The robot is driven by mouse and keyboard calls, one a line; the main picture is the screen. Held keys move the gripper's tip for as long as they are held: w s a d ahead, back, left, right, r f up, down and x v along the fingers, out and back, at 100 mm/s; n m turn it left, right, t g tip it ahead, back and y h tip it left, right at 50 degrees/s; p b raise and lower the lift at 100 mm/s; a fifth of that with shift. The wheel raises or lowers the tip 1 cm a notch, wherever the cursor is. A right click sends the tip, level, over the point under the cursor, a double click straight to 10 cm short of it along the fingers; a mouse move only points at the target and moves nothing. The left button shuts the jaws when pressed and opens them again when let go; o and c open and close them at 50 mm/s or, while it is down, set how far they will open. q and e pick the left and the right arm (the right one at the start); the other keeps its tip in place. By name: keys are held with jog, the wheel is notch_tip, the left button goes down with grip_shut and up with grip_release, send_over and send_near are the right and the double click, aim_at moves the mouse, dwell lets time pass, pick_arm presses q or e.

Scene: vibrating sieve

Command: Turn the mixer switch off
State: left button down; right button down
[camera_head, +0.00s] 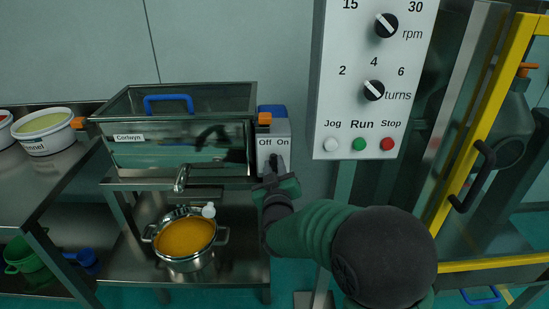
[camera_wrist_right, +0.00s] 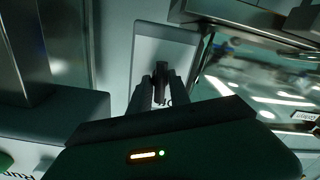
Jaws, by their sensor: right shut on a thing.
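The mixer's switch box (camera_head: 282,128) is a pale grey panel marked Off and On, fixed at the right end of the steel mixer tank (camera_head: 180,135). My right gripper (camera_head: 272,165) is at the lower part of this panel, just under the labels, and largely covers the switch in the head view. In the right wrist view, my gripper's two fingers (camera_wrist_right: 158,95) are shut on the dark switch lever (camera_wrist_right: 160,72), which stands out from the pale panel (camera_wrist_right: 165,42). I cannot tell which label the lever points to. My left gripper is not in view.
A control panel (camera_head: 335,120) with knobs and Jog, Run and Stop buttons hangs to the right of my arm. A steel pot (camera_head: 185,262) of orange contents stands below the tank's tap (camera_head: 181,178). A yellow-framed door (camera_head: 495,95) is at the far right.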

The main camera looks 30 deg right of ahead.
jog(key=n+p, duration=0.4)
jog(key=n, duration=0.1)
jog(key=shift+a+r+p, duration=0.1)
jog(key=shift+p, duration=0.25)
jog(key=shift+n+p, duration=0.7)
jog(key=shift+n, duration=0.2)
jog(key=shift+f, duration=0.2)
jog(key=c, duration=1.2)
grip_release()
jog(key=shift+w, duration=0.1)
